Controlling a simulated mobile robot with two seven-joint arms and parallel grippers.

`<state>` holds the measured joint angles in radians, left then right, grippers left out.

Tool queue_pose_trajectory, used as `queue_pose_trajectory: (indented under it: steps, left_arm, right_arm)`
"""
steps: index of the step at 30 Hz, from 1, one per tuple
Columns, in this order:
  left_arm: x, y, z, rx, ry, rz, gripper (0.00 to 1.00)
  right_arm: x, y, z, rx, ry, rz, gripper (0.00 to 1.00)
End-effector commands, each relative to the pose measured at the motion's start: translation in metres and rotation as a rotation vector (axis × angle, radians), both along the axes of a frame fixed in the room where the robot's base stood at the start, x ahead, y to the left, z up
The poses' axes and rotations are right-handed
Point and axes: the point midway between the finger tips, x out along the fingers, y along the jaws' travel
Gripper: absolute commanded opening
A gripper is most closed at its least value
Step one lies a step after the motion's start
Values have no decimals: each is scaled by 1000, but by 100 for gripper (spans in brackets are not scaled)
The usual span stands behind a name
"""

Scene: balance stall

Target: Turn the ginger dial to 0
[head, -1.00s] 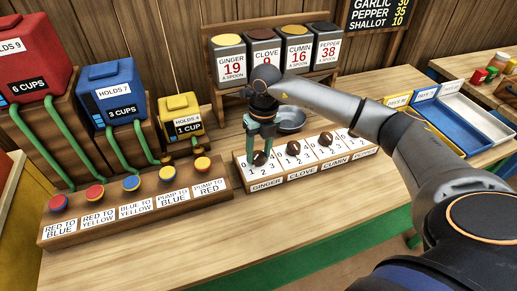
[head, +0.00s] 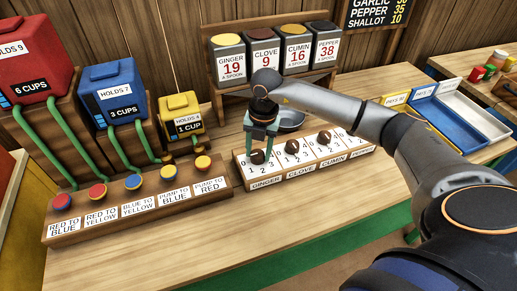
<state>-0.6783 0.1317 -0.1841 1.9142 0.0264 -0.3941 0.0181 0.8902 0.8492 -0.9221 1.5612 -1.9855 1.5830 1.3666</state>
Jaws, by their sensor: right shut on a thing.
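The ginger dial (head: 257,157) is a dark brown knob at the left end of the wooden dial board (head: 300,180), above the label GINGER. Numbers 0 to 3 are printed around it, partly hidden by the fingers. My right gripper (head: 259,151) points down over this dial, its teal fingers shut on the knob's sides. Which number the dial points to is too small to tell. The clove dial (head: 292,147) and cumin dial (head: 324,137) are free to its right; my arm hides the pepper dial. My left gripper is not in view.
A small grey-blue bowl (head: 290,118) stands right behind the dials. The spice rack (head: 277,90) is further back. A button board (head: 140,211) lies to the left, below the red, blue and yellow tanks. Trays (head: 438,110) sit at the right.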

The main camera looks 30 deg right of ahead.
Motion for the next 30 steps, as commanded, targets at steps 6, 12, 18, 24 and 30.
queue_pose_trajectory:
  steps: [6, 12, 18, 24, 30]
  left_arm:
    - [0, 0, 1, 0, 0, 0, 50]
    - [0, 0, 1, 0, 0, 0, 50]
    - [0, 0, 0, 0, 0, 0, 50]
    - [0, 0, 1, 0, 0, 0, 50]
    - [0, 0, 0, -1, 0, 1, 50]
  right_arm:
    - [1, 0, 1, 0, -5, -23, 0]
    - [1, 0, 1, 1, -5, -25, 0]
    - [1, 0, 1, 0, -5, -24, 58]
    - [1, 0, 1, 0, -3, -23, 80]
    - [0, 0, 0, 0, -2, -22, 80]
